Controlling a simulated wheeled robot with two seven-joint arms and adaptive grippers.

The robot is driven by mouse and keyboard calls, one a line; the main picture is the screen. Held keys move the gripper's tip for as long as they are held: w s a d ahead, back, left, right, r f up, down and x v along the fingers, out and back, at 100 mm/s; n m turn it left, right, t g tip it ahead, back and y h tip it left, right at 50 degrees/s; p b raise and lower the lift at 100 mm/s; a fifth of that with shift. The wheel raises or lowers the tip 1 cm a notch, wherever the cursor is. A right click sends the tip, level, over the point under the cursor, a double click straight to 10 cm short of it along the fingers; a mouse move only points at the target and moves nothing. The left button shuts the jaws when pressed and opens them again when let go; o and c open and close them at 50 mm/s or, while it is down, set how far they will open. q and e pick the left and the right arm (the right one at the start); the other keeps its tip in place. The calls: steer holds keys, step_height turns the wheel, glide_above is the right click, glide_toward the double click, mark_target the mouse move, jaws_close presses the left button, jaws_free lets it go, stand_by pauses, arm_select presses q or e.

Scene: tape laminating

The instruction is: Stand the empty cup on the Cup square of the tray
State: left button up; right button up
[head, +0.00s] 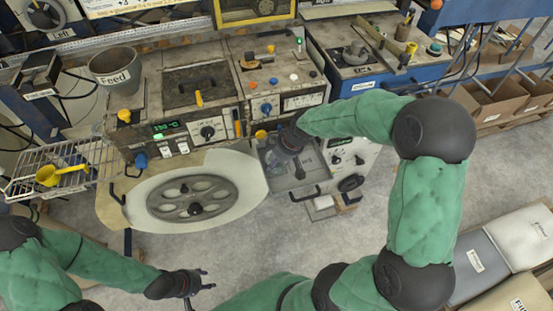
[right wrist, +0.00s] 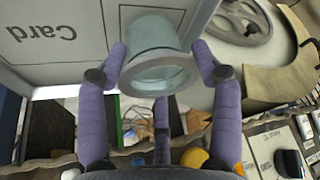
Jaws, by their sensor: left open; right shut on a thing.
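The cup (right wrist: 155,65) is pale, greenish and see-through, with its round open rim towards the camera in the right wrist view. My right gripper (head: 285,148) is shut on the cup, one purple finger on each side. The grey tray (head: 312,165) lies under the gripper in the head view; it also shows in the right wrist view (right wrist: 60,78). Its Card square (right wrist: 40,30) is left of the cup there. The cup is over the neighbouring outlined area, whose label is hidden; I cannot tell whether it touches. My left gripper (head: 200,285) is open and empty, low over the floor.
A machine with a large round reel (head: 193,198) stands left of the tray. A grey Feed bucket (head: 117,72) and a wire rack with a yellow scoop (head: 58,174) are further left. Control panels stand behind the tray. Open floor lies in front.

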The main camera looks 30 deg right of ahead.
steer(key=o, duration=1.2)
steer(key=shift+c, duration=0.2)
steer(key=shift+r, duration=0.2)
steer(key=p+v, duration=0.3)
steer(key=v, duration=0.8)
steer(key=shift+s+d+r+p, duration=0.15)
steer(key=shift+s+r+p, duration=0.1)
steer(key=shift+r+p, duration=0.1)
